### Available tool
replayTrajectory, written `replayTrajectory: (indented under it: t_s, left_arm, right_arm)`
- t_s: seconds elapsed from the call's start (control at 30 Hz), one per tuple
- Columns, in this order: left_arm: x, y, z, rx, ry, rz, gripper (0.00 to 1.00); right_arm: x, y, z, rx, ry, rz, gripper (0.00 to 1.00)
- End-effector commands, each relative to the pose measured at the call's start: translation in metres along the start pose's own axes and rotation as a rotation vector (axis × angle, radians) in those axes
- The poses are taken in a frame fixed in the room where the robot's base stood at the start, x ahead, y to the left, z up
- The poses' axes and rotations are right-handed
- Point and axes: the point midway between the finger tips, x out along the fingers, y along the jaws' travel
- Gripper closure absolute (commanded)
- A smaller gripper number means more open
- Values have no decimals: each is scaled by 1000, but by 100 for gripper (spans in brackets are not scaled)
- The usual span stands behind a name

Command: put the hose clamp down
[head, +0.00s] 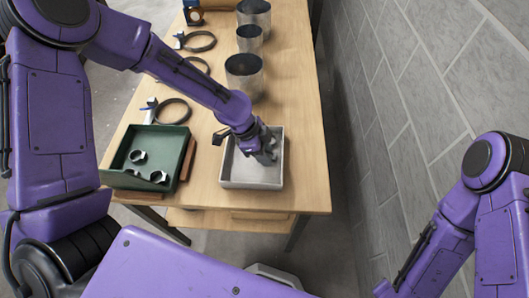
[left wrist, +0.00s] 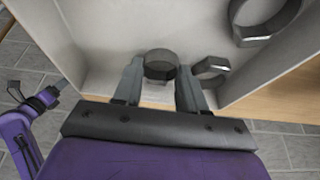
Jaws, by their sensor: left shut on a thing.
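My left gripper (head: 264,157) reaches down into the grey tray (head: 234,183) near the front of the wooden table. In the left wrist view, its fingers (left wrist: 160,88) are shut on a small dark grey ring, the hose clamp (left wrist: 160,66), low over or at the tray floor. I cannot tell whether the clamp touches the floor. Another small ring (left wrist: 210,66) lies just right of the fingers, and a larger ring (left wrist: 262,22) lies further right in the same tray. The gripper hides much of the tray's contents in the head view. My right gripper is out of view.
A green bin (head: 128,182) with several small pale rings stands left of the tray. Large black clamps (head: 174,110) and metal duct cylinders (head: 244,76) lie and stand further back. The table's front edge is close to the tray; a grey block wall (head: 430,90) is on the right.

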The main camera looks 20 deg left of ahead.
Motion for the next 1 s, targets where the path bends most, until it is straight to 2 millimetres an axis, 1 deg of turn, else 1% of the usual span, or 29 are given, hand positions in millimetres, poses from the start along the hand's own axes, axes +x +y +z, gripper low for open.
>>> replayTrajectory:
  t_s: [0.1,0.13,0.17,0.57,0.67,0.77,0.87,1.0]
  left_arm:
    - [4,0,2,0,0,0,92]
    - [4,0,2,0,0,0,56]
    - [3,0,2,0,0,0,48]
    - [3,0,2,-1,0,0,48]
    - [0,0,0,0,0,-1,48]
    - [-12,-2,0,-2,2,-5,48]
    - [-36,-2,0,0,4,-8,48]
    - [-74,-1,0,0,5,-7,48]
  right_arm:
    - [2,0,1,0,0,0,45]
    - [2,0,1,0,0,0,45]
    - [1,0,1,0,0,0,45]
    - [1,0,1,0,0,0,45]
    - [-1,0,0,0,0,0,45]
    - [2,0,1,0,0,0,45]
    - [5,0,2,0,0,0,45]
    - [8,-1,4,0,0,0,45]
